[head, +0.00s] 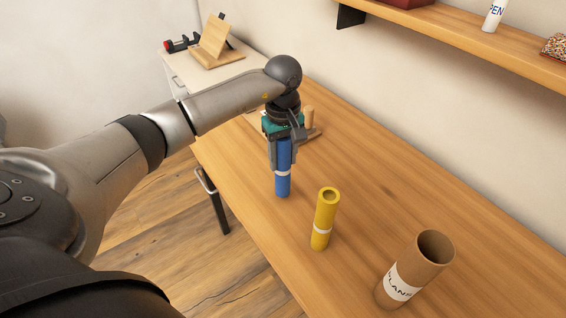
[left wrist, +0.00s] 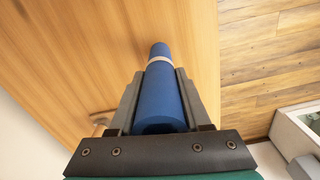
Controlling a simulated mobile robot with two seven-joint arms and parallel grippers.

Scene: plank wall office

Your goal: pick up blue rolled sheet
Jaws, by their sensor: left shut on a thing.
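The blue rolled sheet (head: 283,184) is upright, with a white band around its middle, over the wooden table. My left gripper (head: 283,158) comes down on it from above and is shut on its upper part. In the left wrist view the blue rolled sheet (left wrist: 163,95) lies between the two fingers of my left gripper (left wrist: 158,95). I cannot tell whether its lower end touches the table. My right gripper is not in view.
A yellow rolled sheet (head: 325,220) stands to the right, and a brown cardboard tube (head: 416,268) with a printed label stands nearer. A shelf (head: 490,45) runs along the wall. A white cabinet (head: 182,75) holds a wooden stand (head: 212,45).

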